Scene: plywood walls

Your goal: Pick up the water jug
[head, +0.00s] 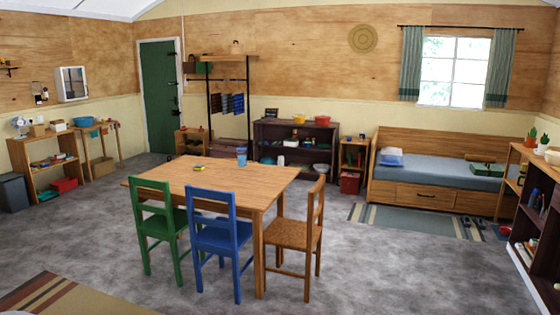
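A small blue vessel (241,158) stands upright near the far edge of the wooden table (160,182). It looks like a jug or a cup; it is too small to tell which. No other thing in view is clearly a water jug. Neither of my grippers shows in the head view.
A green chair (154,222), a blue chair (219,232) and a brown chair (297,238) stand at the table's near and right sides. A small yellowish item (199,168) lies on the tabletop. A dark shelf (265,135) stands behind. Grey floor is open left and right.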

